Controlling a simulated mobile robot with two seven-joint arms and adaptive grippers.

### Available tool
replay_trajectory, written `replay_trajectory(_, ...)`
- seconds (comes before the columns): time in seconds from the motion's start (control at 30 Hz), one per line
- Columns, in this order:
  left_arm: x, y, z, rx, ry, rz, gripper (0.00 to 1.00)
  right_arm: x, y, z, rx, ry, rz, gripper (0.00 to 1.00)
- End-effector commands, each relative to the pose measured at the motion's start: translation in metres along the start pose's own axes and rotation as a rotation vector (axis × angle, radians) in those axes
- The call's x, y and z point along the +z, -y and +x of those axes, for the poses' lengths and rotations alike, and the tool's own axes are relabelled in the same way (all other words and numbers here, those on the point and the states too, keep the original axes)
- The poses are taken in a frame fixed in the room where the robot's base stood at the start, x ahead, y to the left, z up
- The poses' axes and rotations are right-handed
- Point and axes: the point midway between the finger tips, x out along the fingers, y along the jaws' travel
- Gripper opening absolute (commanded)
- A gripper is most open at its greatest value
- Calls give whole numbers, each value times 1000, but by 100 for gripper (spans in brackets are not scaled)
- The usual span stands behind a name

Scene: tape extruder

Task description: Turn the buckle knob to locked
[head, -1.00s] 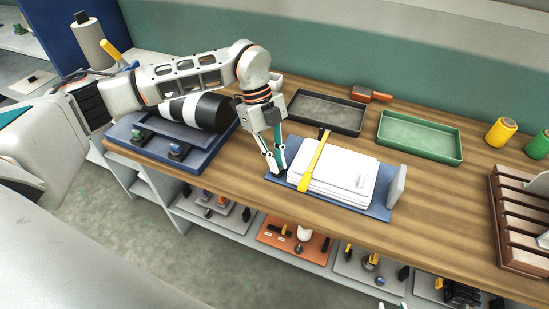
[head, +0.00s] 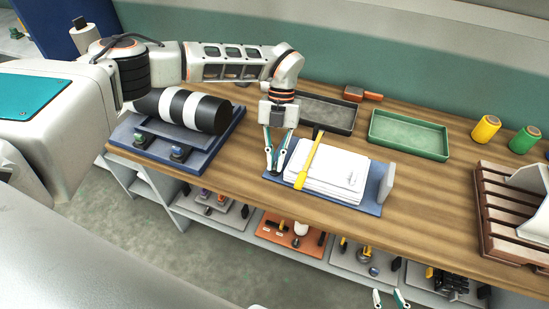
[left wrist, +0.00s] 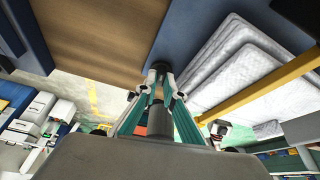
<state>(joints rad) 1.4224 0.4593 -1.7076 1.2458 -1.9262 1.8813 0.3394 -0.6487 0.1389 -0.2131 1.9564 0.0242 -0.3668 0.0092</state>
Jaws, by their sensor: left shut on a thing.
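A stack of white sheets (head: 335,170) lies on a blue board (head: 365,205), with a yellow strap (head: 309,163) across it. My left gripper (head: 275,170) points down at the board's front left corner, left of the strap's lower end. Its fingers are closed around the small dark buckle knob there, which they mostly hide. In the left wrist view the fingertips (left wrist: 160,70) come close together, with the strap (left wrist: 265,85) and sheets to the right. The knob's angle cannot be read. My right gripper (head: 388,297) shows at the bottom edge, empty, fingers apart.
A grey upright plate (head: 386,183) stands at the board's right end. Black (head: 350,127) and green (head: 445,150) trays lie behind. A blue fixture with a striped roll (head: 190,108) is at left, a slotted brown rack (head: 485,215) at right. The wooden front strip is clear.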

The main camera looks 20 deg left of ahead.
Motion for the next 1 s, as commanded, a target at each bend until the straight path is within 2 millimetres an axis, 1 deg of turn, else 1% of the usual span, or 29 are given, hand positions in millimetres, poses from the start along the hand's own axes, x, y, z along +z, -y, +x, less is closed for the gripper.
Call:
replay_trajectory(0.2,0,2,-1,46,2,112,0,-10,-2,-3,2,-11,-1,31)
replay_trajectory(0.4,0,2,-1,68,2,166,0,-12,-2,-4,3,-14,-2,31)
replay_trajectory(0.93,0,2,0,76,1,186,0,-7,-2,-3,2,-5,-2,31)
replay_trajectory(0.97,0,2,0,76,1,186,14,-7,-2,-3,2,-5,-2,31)
replay_trajectory(1.0,0,2,0,76,1,186,24,-7,-2,-3,2,-5,-2,31)
